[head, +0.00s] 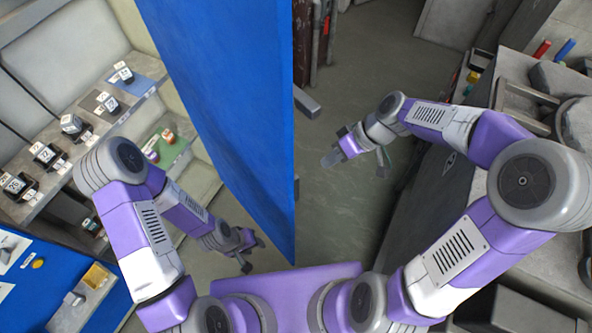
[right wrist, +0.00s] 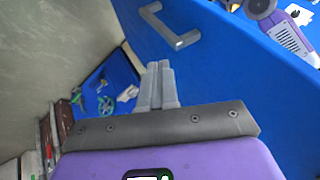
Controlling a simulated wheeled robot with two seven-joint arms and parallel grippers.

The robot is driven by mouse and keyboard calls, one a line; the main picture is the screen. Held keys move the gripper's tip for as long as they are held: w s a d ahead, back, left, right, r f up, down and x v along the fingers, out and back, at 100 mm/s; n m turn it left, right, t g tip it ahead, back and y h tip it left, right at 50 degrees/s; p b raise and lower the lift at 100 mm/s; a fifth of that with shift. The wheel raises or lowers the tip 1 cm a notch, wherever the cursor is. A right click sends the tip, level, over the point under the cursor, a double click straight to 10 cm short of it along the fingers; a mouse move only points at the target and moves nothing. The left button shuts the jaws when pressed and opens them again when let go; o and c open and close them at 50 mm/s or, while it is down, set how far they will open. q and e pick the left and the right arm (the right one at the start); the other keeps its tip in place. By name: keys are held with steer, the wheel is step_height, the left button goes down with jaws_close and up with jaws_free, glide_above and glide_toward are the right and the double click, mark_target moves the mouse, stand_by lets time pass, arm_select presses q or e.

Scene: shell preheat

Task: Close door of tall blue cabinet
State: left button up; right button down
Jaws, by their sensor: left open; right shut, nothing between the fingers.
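The blue door (head: 235,100) of the tall cabinet stands open as a large upright panel across the middle of the head view. In the right wrist view the blue door (right wrist: 235,75) fills the right side, with a grey bar handle (right wrist: 172,28) on its face. My right gripper (head: 330,159) is to the right of the door's edge, apart from it in the head view. Its fingers (right wrist: 160,75) are shut and empty, below the handle in the wrist view. My left gripper (head: 255,254) is open and empty, low on the door's left side.
Left of the door, shelves (head: 40,195) hold several dark labelled items. A blue surface (head: 20,310) with papers lies at lower left. A grey counter (head: 455,190) with clutter runs along the right.

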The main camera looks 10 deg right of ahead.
steer(key=n, duration=0.1)
glide_toward(296, 178)
steer(key=shift+n+y, duration=0.3)
steer(key=shift+n, duration=0.1)
steer(key=a+f, duration=0.1)
steer(key=a, duration=0.1)
steer(key=s+a+f, duration=0.1)
steer(key=a, duration=0.1)
steer(key=a+f, duration=0.1)
steer(key=a, duration=0.1)
steer(key=shift+s+f, duration=0.15)
steer(key=shift+s, duration=0.25)
